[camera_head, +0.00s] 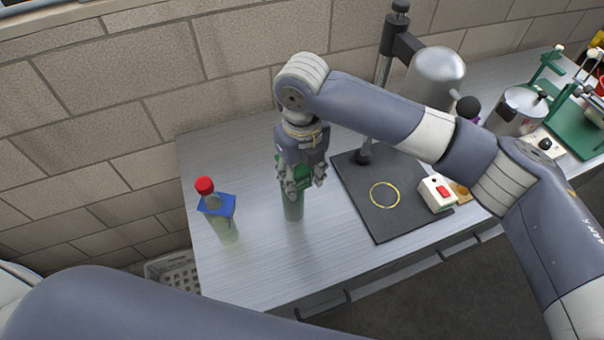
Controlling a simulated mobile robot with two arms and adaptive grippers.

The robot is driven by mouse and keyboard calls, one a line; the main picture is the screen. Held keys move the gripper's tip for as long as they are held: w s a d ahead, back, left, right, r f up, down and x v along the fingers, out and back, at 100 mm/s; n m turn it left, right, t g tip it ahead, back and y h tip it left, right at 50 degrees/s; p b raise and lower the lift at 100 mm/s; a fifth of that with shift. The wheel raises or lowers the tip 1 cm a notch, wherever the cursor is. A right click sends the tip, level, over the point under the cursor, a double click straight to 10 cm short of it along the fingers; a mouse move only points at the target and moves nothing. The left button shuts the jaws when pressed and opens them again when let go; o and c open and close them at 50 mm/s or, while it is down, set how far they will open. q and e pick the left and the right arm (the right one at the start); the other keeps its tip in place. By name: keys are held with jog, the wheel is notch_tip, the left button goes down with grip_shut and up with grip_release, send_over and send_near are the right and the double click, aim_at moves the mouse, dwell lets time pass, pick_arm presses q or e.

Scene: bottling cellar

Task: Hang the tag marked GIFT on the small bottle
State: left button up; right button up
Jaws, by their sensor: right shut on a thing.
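My right gripper (303,187) points down over the near-left part of the table and is shut on a green tag (304,168), which shows partly between and behind its fingers. Any marking on the tag is too small to read. A green bottle (293,209) stands upright directly under the fingers. Its top is hidden, so I cannot tell whether the tag is around its neck or just above it. A clear greenish bottle (226,231) with a red cap (205,186) stands to the left, with a blue tag (217,205) around its neck. My left gripper is out of view.
A dark board (380,222) with a yellow ring mark and a post stands right of the gripper. A white box with a red switch (437,193) sits at its edge. Metal pots and green equipment fill the right. A white crate (175,270) is beside the table.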

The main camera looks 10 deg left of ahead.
jog(key=shift+f, duration=0.85)
dwell(0.3)
jog(key=o, duration=0.7)
jog(key=shift+r, duration=0.2)
dwell(0.4)
jog(key=shift+r+p, duration=3.45)
jog(key=shift+r, duration=0.4)
